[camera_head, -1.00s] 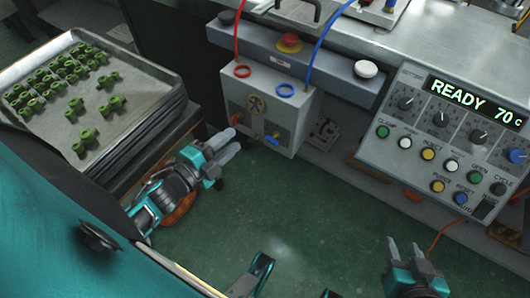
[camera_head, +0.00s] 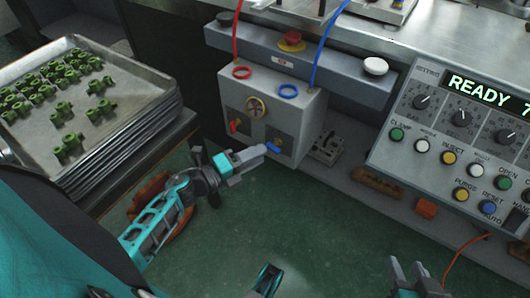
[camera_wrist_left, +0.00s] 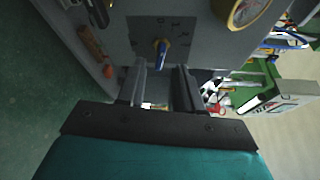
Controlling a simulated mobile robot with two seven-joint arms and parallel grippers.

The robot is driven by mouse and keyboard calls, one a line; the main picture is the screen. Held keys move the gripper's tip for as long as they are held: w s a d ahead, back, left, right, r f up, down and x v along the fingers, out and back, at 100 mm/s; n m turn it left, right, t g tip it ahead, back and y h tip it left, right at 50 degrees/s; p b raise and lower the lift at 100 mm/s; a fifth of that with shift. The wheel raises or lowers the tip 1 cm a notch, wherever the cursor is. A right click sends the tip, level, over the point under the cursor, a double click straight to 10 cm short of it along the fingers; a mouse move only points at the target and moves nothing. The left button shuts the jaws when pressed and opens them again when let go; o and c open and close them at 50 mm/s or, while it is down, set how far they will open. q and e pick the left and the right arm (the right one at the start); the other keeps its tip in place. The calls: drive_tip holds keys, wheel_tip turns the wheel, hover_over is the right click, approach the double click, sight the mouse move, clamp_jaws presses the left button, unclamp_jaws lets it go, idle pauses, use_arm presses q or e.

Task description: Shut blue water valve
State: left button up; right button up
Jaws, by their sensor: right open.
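The blue water valve lever (camera_head: 272,146) sits low on the front of the grey box (camera_head: 300,118), beside a red lever (camera_head: 234,127). The left wrist view also shows the blue lever (camera_wrist_left: 161,52) on a dark plate, just ahead of the gap between my left fingers. My left gripper (camera_head: 256,154) is open with a narrow gap (camera_wrist_left: 160,85) and points at the blue lever. Nothing shows held in it; whether a finger touches the lever I cannot tell. My right gripper (camera_head: 408,267) is open and empty at the bottom right, far from the valve.
A round gauge (camera_head: 257,107) sits above the levers. Red (camera_head: 236,50) and blue (camera_head: 325,45) hoses rise from the box. A tray (camera_head: 150,75) of green parts stands left of my left arm. A control panel (camera_head: 440,120) is at right.

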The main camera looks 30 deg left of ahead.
sight(270, 149)
use_arm(q)
drive_tip(key=shift+x, duration=1.65)
clamp_jaws()
